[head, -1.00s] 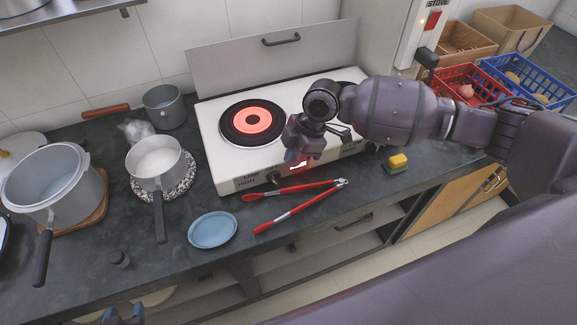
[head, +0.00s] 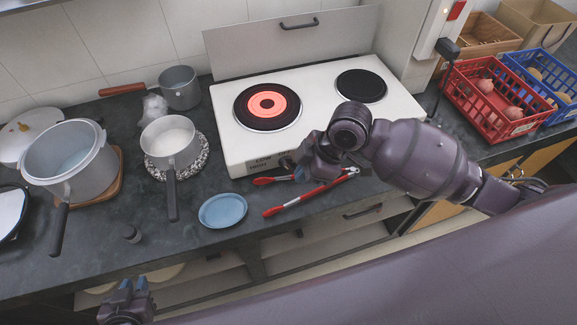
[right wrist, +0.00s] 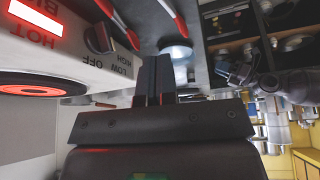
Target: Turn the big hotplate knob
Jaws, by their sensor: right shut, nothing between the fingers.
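The hotplate (head: 315,125) is white, with its left burner (head: 267,104) glowing red. In the right wrist view, the dark big knob (right wrist: 103,38) sits on the front panel near the HIGH, LOW and OFF marks, by a lit red BIG HOT sign (right wrist: 36,18). My right gripper (head: 300,172) is at the hotplate's front edge, largely covering the knob area in the head view. Its fingers (right wrist: 155,75) are shut and empty, apart from the knob, which lies to their upper left in the wrist view. My left gripper (head: 132,286) is low at the bottom left, its fingertips apart and empty.
Red tongs (head: 310,192) lie on the counter before the hotplate, just below my right gripper. A blue plate (head: 223,210) and a pot (head: 170,142) on a mat are to the left. Red (head: 490,105) and blue baskets (head: 545,75) stand at the right.

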